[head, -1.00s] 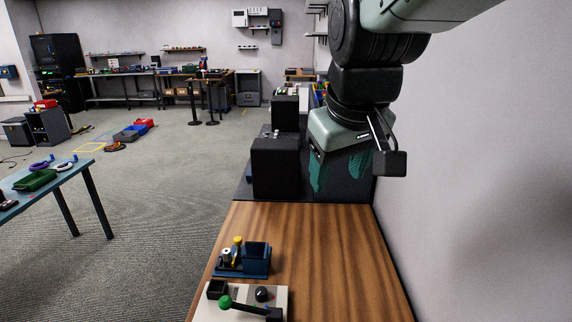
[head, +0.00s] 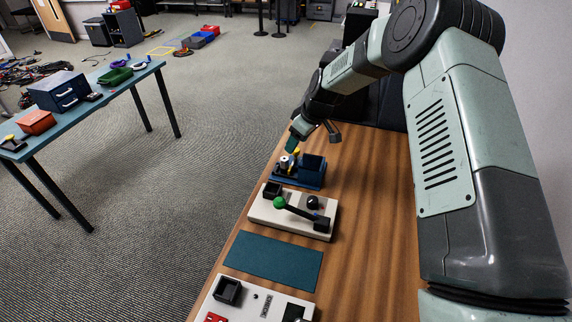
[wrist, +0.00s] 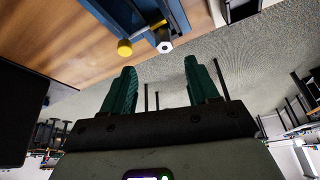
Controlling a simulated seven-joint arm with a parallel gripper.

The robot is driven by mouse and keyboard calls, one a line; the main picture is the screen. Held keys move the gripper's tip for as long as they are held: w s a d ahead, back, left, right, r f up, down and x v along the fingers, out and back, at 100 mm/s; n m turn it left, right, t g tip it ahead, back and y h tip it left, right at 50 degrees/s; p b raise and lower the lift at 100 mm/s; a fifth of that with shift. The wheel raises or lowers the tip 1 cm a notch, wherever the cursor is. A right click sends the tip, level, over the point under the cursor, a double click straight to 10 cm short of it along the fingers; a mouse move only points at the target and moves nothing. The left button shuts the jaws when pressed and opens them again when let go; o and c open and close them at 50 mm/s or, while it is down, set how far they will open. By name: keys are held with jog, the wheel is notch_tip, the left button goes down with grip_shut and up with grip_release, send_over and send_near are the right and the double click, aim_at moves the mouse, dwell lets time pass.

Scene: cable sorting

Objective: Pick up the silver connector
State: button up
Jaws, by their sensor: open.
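The silver connector (head: 284,163) stands on the blue fixture (head: 312,183) on the wooden table. In the wrist view its pale end (wrist: 164,47) shows just beyond the fingertips, about midway between them. A yellow-topped connector (wrist: 124,47) is beside it, to the left in the wrist view. My gripper (wrist: 160,63) is open, with two green fingers apart and nothing between them. In the head view my gripper (head: 291,146) is just above and beside the fixture. Its fingers partly overlap each other there.
The fixture has a dark blue open bin (head: 312,165) on its right. A white panel with a green-knobbed lever (head: 279,202) is in front of it. A teal mat (head: 272,261) and another white panel (head: 250,300) lie nearer. A side table (head: 90,105) stands left.

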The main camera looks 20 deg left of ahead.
aim_at(286, 159)
jog(key=x, duration=0.6)
jog(key=shift+a+f, duration=0.1)
jog(key=shift+f, duration=0.15)
jog(key=x, duration=0.5)
jog(key=shift+s+a, duration=0.15)
jog(key=shift+s, duration=0.15)
grip_shut()
